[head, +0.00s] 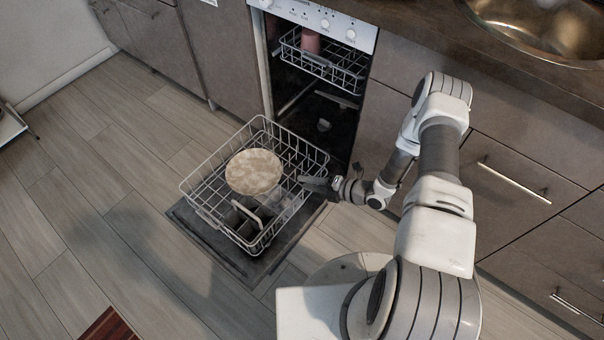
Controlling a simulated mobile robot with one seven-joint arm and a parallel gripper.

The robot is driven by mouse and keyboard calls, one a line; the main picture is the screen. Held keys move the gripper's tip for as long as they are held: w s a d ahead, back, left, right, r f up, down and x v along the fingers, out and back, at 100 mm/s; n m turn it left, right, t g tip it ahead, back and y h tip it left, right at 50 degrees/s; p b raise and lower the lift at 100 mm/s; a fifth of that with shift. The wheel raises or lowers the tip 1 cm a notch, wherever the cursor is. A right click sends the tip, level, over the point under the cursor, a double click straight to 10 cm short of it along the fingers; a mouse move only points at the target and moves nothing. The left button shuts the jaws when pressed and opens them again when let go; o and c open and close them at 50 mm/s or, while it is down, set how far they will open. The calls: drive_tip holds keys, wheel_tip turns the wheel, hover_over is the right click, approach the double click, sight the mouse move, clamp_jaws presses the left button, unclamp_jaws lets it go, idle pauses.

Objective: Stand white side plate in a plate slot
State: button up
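A pale round plate (254,171) with a mottled surface is in the dishwasher's lower rack (199,201). Its face shows to the camera; I cannot tell whether it leans in a slot or lies on the tines. My gripper (306,181) is at the right side of the rack, to the right of the plate and apart from it. The fingers are small and dark here, and I cannot tell whether they are open or shut. No white plate shows between them.
The lower rack is pulled out over the open dishwasher door (190,222). A grey cutlery basket (240,222) stands in its front part. The upper rack (340,72) holds a pink cup (310,42). Drawers with bar handles are at right. Open floor lies to the left.

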drive_tip(key=w+d+r+m+h, duration=0.55)
drive_tip(key=w+d+r, duration=0.35)
drive_tip(key=w+r, duration=0.3)
drive_tip(key=s+d+r+m+t+h, duration=0.1)
drive_tip(key=d+r+m+h, duration=0.25)
drive_tip(key=r, duration=0.65)
drive_tip(key=s+d+r+m+h, duration=0.1)
drive_tip(key=d+r+m+h, duration=0.2)
drive_tip(key=r, duration=0.8)
drive_tip(key=s+a+r+m+h, duration=0.2)
drive_tip(key=s+r+m, duration=0.9)
drive_tip(key=s+r, duration=0.25)
drive_tip(key=s+a+r+m+g+y, duration=0.1)
drive_tip(key=s+a+r+m, duration=0.1)
drive_tip(key=s, duration=0.6)
drive_tip(key=s+a+r+m+g+y, duration=0.1)
drive_tip(key=s+a+r+m, duration=0.1)
drive_tip(key=s+m, duration=0.3)
drive_tip(key=s+a, duration=0.1)
drive_tip(key=s, duration=0.3)
drive_tip(key=shift+a, duration=0.35)
